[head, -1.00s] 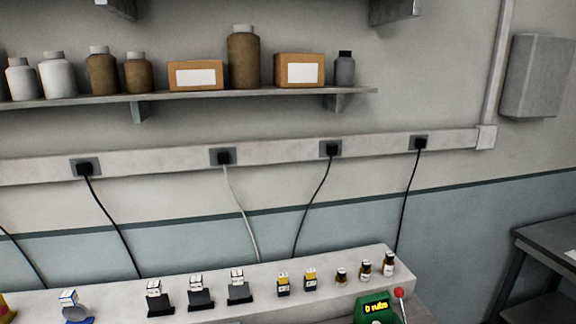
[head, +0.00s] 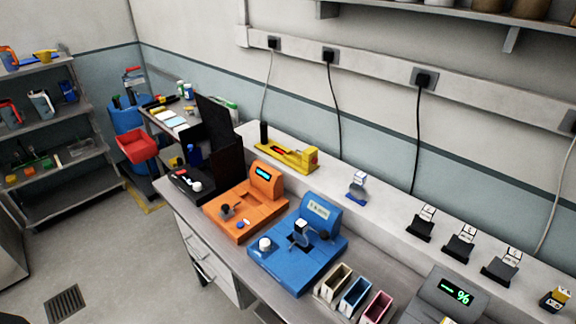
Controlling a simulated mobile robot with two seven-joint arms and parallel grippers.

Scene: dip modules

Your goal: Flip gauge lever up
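A blue bench device (head: 292,262) with a pale label on its raised back stands on the bench. A yellow device (head: 287,155) with a small red display lies on the raised ledge behind. A dark upright post (head: 264,135) shows by its left end. I cannot tell which part is the gauge lever. Neither of my grippers is in view.
Three coloured slots (head: 355,293) and a grey device with a "%" display (head: 455,290) stand right of the blue device. Small boxes on black stands (head: 462,242) line the ledge. Shelving (head: 55,130) and a red bin (head: 138,146) are at the left. The left floor is clear.

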